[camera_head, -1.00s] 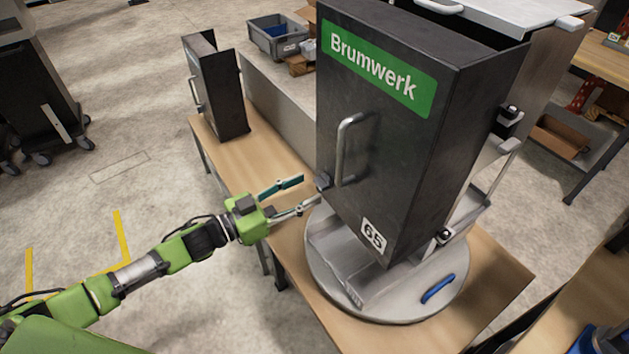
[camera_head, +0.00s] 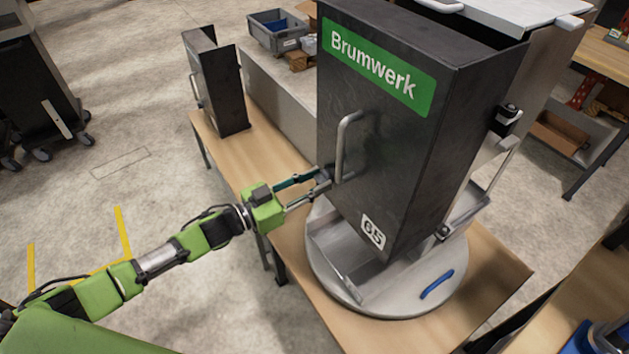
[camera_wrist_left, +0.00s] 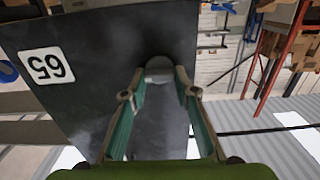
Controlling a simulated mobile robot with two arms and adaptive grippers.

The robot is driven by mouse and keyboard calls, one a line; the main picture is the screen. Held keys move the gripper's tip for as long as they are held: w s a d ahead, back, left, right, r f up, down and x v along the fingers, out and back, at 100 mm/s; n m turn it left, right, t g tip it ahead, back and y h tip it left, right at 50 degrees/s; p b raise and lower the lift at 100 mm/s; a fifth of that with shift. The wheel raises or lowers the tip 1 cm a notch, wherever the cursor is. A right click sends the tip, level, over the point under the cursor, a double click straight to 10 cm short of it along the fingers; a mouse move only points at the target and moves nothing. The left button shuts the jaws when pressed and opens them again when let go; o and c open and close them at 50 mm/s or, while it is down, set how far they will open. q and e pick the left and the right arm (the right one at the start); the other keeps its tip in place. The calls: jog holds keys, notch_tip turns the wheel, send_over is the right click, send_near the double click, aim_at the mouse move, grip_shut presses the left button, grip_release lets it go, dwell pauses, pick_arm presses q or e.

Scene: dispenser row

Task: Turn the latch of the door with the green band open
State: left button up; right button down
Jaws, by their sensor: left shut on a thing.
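The black door with the green band (camera_head: 372,66) reading "Brumwerk" faces me in the head view. It carries a bare metal handle (camera_head: 344,146) and a white "65" label (camera_head: 373,231). The latch (camera_head: 326,176) is a small grey knob low on the door, left of the handle's lower end, mostly hidden by my fingertips. My left gripper (camera_head: 320,179) is shut on the latch. In the left wrist view the latch (camera_wrist_left: 159,68) shows as a rounded grey piece between the fingertips, with the dark door behind it. My right gripper is out of view.
The dispenser stands on a round grey turntable (camera_head: 387,303) on a wooden table (camera_head: 500,268). A blue handle (camera_head: 437,284) lies on the turntable. A smaller black dispenser (camera_head: 217,85) stands farther back left. Open floor lies to the left.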

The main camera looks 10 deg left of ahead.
pick_arm(q)
jog(key=shift+m, duration=0.5)
jog(key=shift+m+b, duration=0.45)
jog(key=shift+m, duration=0.65)
jog(key=m+b, duration=0.1)
jog(key=m, duration=0.4)
jog(key=shift+d+b, duration=0.1)
jog(key=shift+b, duration=0.2)
jog(key=m+b, duration=0.2)
jog(key=m, duration=0.3)
jog(key=shift+s+f+m, duration=0.1)
jog(key=shift+f+m, duration=0.05)
jog(key=shift+m, duration=0.25)
jog(key=shift+d+m+b, duration=0.1)
jog(key=shift+m+b, duration=0.8)
jog(key=shift+m, duration=1)
